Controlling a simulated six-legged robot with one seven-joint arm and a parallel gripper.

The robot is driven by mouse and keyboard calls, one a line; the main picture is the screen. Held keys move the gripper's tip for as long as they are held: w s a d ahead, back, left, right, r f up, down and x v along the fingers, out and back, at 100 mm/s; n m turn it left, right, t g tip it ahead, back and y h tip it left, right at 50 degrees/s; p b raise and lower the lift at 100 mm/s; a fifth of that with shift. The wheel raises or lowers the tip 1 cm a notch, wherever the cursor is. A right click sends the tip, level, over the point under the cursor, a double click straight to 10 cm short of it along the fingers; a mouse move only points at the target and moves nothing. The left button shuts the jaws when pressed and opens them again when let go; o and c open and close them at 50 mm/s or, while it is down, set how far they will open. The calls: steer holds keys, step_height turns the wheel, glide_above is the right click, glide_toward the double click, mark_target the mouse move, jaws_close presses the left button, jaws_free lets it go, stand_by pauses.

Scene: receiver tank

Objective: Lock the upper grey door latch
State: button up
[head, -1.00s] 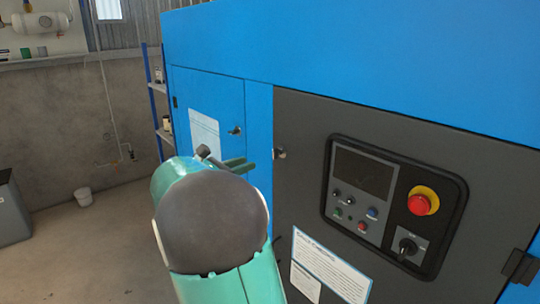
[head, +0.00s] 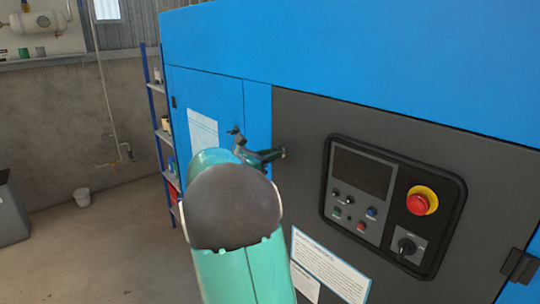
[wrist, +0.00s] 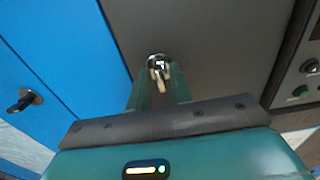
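The grey door latch (wrist: 157,62) is a shiny metal round fitting with a small pale lever, near the left edge of the grey door (wrist: 215,45). In the head view the latch (head: 283,153) shows just past my fingertips. My gripper (wrist: 159,82) is open, one green finger on each side of the lever, which points down toward the palm in the wrist view. I cannot tell whether either finger touches it. In the head view my gripper (head: 268,156) is partly hidden behind my arm.
A second, dark latch (wrist: 25,100) sits on the blue door (wrist: 45,50) to the left. The control panel (head: 390,205) with a red emergency button (head: 420,202) is to the right. A paper label (head: 328,265) is below. A blue shelf (head: 160,130) stands at the left.

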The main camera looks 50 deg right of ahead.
jaws_close()
steer(key=shift+m, duration=0.4)
steer(key=m, duration=1.7)
steer(key=shift+s+f, duration=0.15)
steer(key=shift+o, duration=1.5)
jaws_free()
